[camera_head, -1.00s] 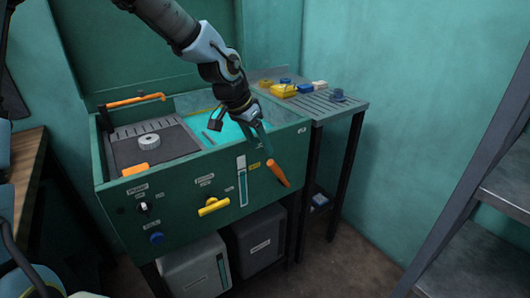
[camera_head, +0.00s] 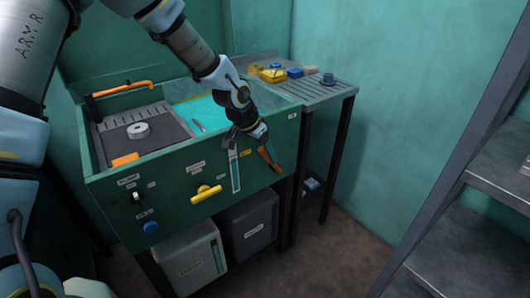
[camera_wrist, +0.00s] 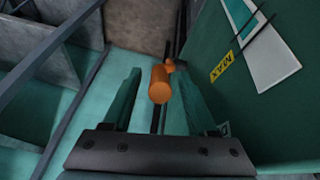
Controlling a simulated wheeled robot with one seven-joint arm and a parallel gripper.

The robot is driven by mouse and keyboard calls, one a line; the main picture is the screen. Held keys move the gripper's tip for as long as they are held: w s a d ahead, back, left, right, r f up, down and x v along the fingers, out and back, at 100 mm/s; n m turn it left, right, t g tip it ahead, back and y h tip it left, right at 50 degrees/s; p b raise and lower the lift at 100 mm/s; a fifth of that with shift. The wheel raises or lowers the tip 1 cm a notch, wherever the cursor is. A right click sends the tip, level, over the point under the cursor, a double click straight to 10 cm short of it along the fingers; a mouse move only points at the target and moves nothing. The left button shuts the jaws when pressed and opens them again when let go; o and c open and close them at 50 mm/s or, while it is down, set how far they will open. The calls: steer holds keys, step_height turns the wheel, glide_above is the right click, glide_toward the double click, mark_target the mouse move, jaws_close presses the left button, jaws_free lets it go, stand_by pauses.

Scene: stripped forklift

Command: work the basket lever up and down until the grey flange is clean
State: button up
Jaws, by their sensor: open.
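The basket lever has an orange grip (camera_head: 268,157) at the front right of the green washing cabinet (camera_head: 105,195). My gripper (camera_head: 254,146) is open at the cabinet's front, close to the lever. In the wrist view the orange grip (camera_wrist: 160,84) shows between the two open fingers (camera_wrist: 158,76), with a gap on each side. A light grey ring (camera_head: 138,130) lies on the dark left tray; it looks like the grey flange, but I cannot tell how clean it is. The turquoise bath (camera_head: 210,110) is partly hidden by my arm.
The front panel carries a yellow handle (camera_head: 206,193), a blue knob (camera_head: 150,227) and a dark switch (camera_head: 137,197). A slotted side table (camera_head: 325,92) on the right holds small yellow and blue items. Grey shelving (camera_head: 480,180) stands at far right. Floor between is clear.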

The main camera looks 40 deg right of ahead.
steer(key=shift+c, duration=0.2)
jaws_close()
stand_by(1.1)
